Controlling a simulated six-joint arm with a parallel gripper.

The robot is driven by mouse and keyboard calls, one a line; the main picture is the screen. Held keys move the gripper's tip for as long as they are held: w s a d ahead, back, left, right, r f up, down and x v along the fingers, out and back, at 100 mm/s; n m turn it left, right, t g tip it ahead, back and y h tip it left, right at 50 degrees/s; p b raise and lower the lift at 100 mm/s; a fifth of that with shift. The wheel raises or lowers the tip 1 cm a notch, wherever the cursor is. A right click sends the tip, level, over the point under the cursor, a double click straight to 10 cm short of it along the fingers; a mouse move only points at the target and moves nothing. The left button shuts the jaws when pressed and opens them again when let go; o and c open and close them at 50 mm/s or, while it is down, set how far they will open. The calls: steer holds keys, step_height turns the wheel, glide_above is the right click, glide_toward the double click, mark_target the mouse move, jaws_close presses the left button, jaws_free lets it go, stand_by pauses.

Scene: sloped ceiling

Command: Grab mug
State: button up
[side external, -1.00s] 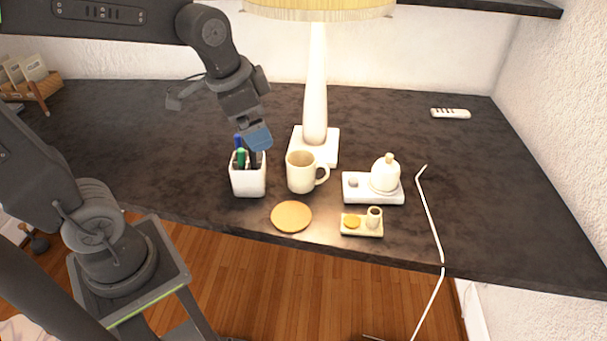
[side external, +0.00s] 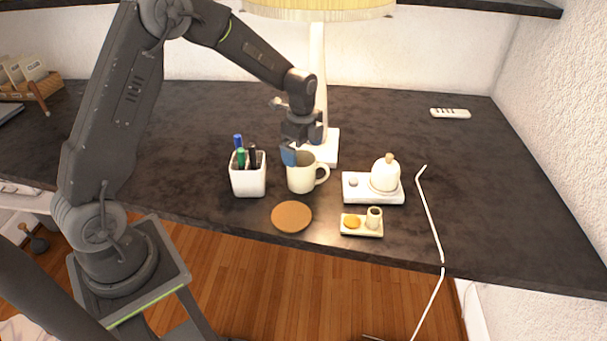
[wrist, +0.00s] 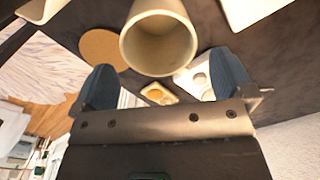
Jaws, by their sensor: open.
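The cream mug (side external: 302,180) stands upright on the dark counter, its handle toward the right in the side view. In the wrist view the mug (wrist: 160,38) shows its open, empty mouth toward the camera, between and just beyond the two fingers. My gripper (side external: 302,150) is at the mug's rim height or slightly above it, with one blue fingertip at the rim's left side. In the wrist view my gripper (wrist: 168,82) is open, with blue finger pads wide apart. I cannot tell whether a finger touches the mug.
A white pen cup (side external: 248,180) with several pens stands left of the mug. A round coaster (side external: 291,216) lies in front. The lamp base (side external: 328,150) is close behind. A white dish set (side external: 373,190) and a small tray (side external: 361,226) are at the right, near the counter's front edge.

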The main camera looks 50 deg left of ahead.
mark_target(303, 165)
step_height(303, 165, down, 6)
steer(key=shift+r, duration=0.1)
steer(key=c, duration=0.9)
steer(key=shift+w, duration=0.1)
steer(key=shift+c, duration=0.2)
